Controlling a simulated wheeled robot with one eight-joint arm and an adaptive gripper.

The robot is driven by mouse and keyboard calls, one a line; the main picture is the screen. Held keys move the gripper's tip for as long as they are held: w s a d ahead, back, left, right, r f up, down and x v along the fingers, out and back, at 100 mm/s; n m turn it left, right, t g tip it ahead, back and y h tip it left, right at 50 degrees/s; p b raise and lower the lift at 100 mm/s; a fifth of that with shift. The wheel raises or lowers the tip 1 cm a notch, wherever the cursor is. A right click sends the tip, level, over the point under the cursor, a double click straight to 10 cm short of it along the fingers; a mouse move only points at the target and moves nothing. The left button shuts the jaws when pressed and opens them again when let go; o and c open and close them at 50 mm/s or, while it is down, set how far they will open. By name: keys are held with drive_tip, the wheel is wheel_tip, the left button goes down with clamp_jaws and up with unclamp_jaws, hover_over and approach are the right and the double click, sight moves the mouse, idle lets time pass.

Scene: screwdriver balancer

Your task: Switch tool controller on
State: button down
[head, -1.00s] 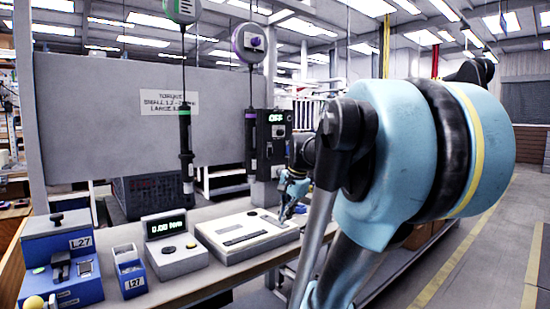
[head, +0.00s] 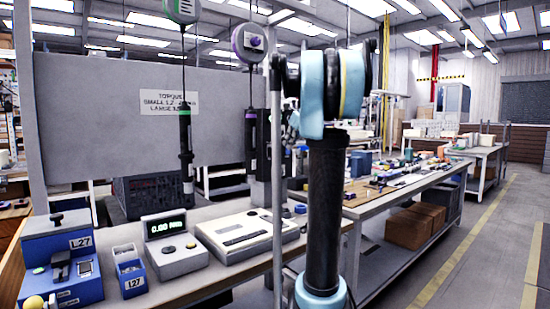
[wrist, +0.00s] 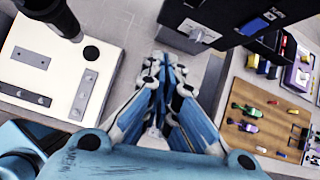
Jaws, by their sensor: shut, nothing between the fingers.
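The tool controller is a dark box (wrist: 222,12) at the top of the wrist view, with a silver switch-like part (wrist: 198,31) and a blue part (wrist: 256,24) on its face. Its display does not show there, and the position of the switch cannot be told.
Two hanging screwdrivers, one green-banded (head: 186,150) and one purple-banded (head: 251,135), hang left of my arm. A white tray-like unit (head: 247,235) and a torque meter (head: 175,245) stand on the bench. A wooden board with tools (wrist: 265,115) lies at right in the wrist view.

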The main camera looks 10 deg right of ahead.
sight(270, 152)
drive_tip(key=shift+w+d+r+m, duration=0.35)
drive_tip(key=shift+w+r+m, duration=0.15)
drive_tip(key=shift+w, duration=0.2)
drive_tip(key=shift+w+d+r+m, duration=0.4)
drive_tip(key=shift+w+m, duration=0.1)
drive_tip(key=shift+w, duration=0.2)
drive_tip(key=shift+a, duration=0.1)
drive_tip(key=w+a+f, duration=0.5)
drive_tip(key=w+f, duration=0.3)
drive_tip(key=shift+w+f, duration=0.2)
drive_tip(key=shift+w, duration=0.15)
drive_tip(key=shift+d, duration=0.1)
